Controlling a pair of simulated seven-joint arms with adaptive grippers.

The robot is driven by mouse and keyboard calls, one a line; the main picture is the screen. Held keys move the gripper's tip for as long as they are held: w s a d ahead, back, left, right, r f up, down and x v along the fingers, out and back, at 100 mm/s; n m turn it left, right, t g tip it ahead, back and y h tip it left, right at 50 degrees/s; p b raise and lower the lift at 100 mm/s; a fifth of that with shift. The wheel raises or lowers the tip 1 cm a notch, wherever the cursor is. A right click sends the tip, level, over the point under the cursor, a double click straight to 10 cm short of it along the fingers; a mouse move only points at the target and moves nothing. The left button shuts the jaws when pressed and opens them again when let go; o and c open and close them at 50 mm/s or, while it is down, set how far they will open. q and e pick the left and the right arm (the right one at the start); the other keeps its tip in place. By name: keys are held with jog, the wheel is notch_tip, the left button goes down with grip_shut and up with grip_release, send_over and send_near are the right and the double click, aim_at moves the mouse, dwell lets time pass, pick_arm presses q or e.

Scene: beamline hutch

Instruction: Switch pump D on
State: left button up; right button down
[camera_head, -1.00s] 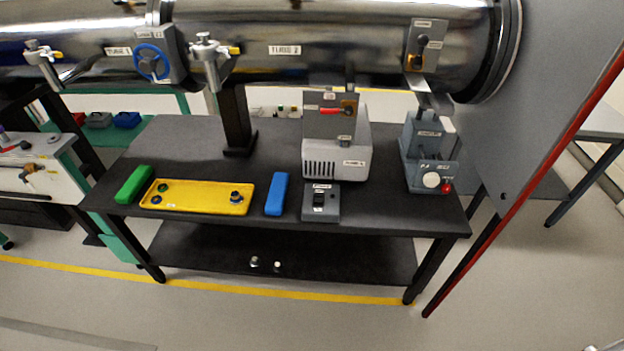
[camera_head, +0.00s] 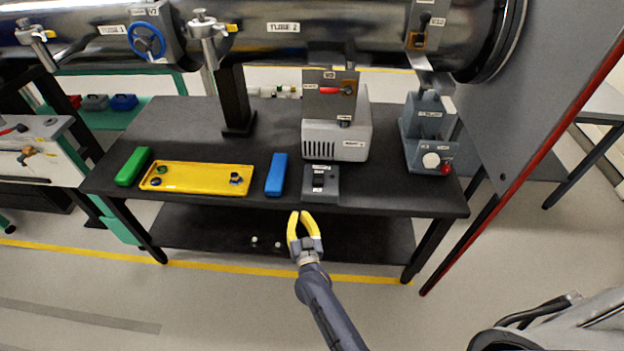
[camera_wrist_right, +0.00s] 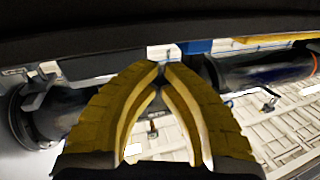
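A small grey switch box (camera_head: 320,184) with a dark rocker (camera_head: 319,179) sits at the front edge of the black bench (camera_head: 400,190). Its label is too small to read. Behind it stands a light grey pump unit (camera_head: 335,140) with a vented front and a labelled upright panel (camera_head: 329,98) carrying a red-handled valve. My right gripper (camera_head: 300,213), with yellow fingers, is in front of the bench edge, below and left of the switch box, apart from it. Its fingertips (camera_wrist_right: 162,67) come together in the right wrist view with nothing between them. My left gripper is out of view.
A blue block (camera_head: 276,175) lies left of the switch box, then a yellow tray (camera_head: 210,190) and a green block (camera_head: 133,166). A grey unit with a white knob and red button (camera_head: 430,150) stands right. The steel beam pipe (camera_head: 340,30) runs above the bench.

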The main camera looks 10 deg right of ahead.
jog(key=d+r+m+h, duration=0.1)
jog(key=d+r+h, duration=0.4)
jog(key=r, duration=0.4)
jog(key=shift+d+m+t+h, duration=0.25)
jog(key=shift+m+t+h, duration=0.05)
jog(key=shift+m+t, duration=0.1)
notch_tip(320, 180, up, 2)
send_over(318, 182)
jog(key=shift+s+r, duration=0.1)
jog(key=shift+s+a+f, duration=0.1)
jog(key=shift+s+f, duration=0.1)
jog(key=shift+f, duration=0.4)
jog(key=shift+s+a+f, duration=0.1)
jog(key=shift+s+f, duration=0.05)
jog(key=shift+f, duration=1.3)
jog(key=shift+s+f, duration=0.1)
